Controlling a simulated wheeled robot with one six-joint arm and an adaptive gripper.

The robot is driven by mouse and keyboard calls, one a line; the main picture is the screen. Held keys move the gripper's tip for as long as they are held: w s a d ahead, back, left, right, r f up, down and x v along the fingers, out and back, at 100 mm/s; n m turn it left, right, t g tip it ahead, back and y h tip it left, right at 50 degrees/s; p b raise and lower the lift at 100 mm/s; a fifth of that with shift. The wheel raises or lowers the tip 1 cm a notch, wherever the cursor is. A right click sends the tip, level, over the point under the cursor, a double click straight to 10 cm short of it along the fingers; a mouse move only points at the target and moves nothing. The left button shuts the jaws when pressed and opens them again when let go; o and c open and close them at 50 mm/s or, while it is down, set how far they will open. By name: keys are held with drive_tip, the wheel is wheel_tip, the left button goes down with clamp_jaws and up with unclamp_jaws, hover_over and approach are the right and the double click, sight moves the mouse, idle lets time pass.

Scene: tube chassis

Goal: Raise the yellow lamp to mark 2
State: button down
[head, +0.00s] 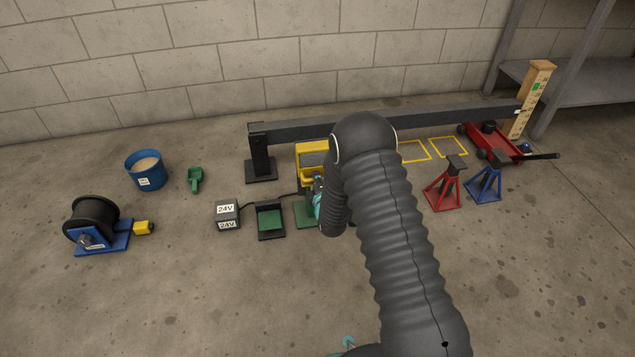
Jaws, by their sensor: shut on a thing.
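The yellow lamp (312,151) stands upright over a green base (304,213), in front of the dark beam. Its right side is hidden behind my arm. My gripper (318,186) is at the lamp's lower right, partly covered by my arm. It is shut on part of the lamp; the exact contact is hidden. A wooden post (531,101) with small markings and a green patch stands at the beam's right end. The numbers on it are too small to read.
A dark beam (420,118) runs behind the lamp. A 24V box (227,214) and a black-green tray (270,220) stand left of it. Red (444,187) and blue (486,183) stands and a red trolley jack (494,142) are at right. Front floor is clear.

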drive_tip(key=shift+d, duration=0.1)
drive_tip(key=c, duration=1.2)
unclamp_jaws()
drive_tip(key=shift+s, duration=0.1)
drive_tip(key=v, duration=1.1)
drive_tip(key=shift+s+d+r, duration=0.1)
drive_tip(key=shift+s, duration=0.25)
